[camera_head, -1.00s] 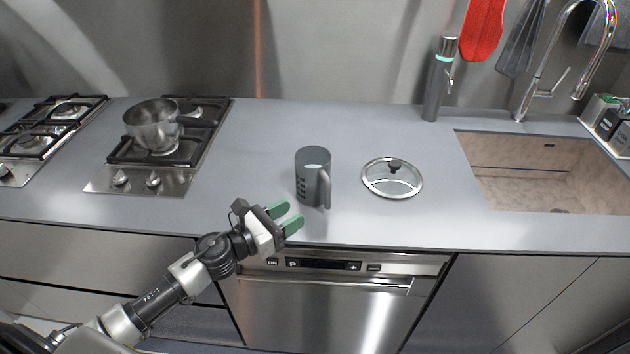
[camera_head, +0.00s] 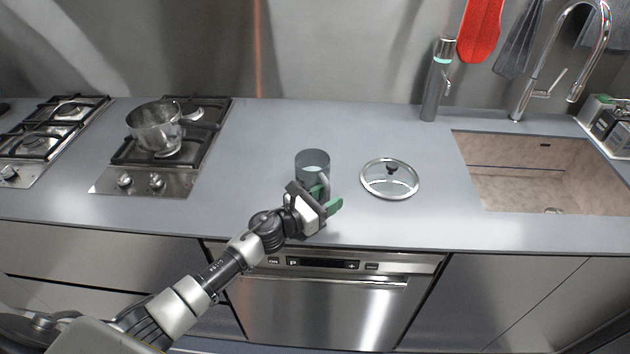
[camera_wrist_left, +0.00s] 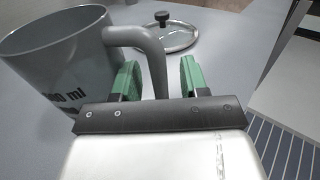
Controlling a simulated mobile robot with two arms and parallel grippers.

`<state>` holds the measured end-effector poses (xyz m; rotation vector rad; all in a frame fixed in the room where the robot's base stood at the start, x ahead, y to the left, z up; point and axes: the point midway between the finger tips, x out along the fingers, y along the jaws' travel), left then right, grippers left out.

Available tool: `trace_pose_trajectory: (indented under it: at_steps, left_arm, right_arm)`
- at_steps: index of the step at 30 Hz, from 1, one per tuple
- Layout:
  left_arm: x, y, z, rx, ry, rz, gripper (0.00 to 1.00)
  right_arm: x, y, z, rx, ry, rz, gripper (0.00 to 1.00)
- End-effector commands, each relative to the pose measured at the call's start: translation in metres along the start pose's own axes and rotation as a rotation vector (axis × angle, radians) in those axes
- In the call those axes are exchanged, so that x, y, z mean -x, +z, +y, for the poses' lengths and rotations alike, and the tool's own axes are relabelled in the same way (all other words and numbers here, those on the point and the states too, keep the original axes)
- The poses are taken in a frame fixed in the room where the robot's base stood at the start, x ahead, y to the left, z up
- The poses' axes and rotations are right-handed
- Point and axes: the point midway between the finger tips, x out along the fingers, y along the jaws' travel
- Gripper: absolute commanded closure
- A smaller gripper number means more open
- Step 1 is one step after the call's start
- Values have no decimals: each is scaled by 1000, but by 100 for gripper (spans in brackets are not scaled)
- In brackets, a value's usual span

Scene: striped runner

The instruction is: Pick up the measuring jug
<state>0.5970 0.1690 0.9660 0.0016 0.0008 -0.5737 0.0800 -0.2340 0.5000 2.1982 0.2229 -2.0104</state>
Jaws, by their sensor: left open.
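The grey measuring jug (camera_head: 312,161) stands upright on the counter, its lower part hidden behind my left gripper in the head view. In the left wrist view the jug (camera_wrist_left: 62,62) is at the left, with dark "ml" lettering and its handle (camera_wrist_left: 150,50) toward the gripper. My left gripper (camera_head: 329,197) is open at the jug's handle. In the left wrist view its green fingers (camera_wrist_left: 160,80) stand on either side of the handle's lower part, the left finger between handle and jug body. No grip on the handle shows. My right gripper is not in view.
A glass lid (camera_head: 390,179) lies right of the jug. A steel pot (camera_head: 155,128) stands on the hob (camera_head: 147,180) at left. A sink (camera_head: 545,175) and tall dispenser (camera_head: 436,85) are at right. The counter left of the jug is clear.

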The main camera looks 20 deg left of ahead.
Motion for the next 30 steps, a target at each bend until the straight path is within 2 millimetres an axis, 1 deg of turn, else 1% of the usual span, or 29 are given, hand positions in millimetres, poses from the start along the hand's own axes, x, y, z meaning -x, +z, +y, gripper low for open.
trace_pose_trajectory:
  at_steps: [4, 12, 13, 25, 30]
  left_arm:
    - [0, 0, 0, 0, 0, 0, 56]
    - [1, 0, 0, 1, 0, 0, 97]
    - [1, 0, 0, 1, 0, 0, 100]
    - [0, 2, 0, -1, 0, -2, 100]
    - [0, 11, 1, -4, 0, -3, 100]
  right_arm:
    - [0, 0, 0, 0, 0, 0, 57]
    - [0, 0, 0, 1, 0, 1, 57]
    - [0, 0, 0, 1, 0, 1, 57]
    - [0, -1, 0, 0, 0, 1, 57]
    - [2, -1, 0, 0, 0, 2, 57]
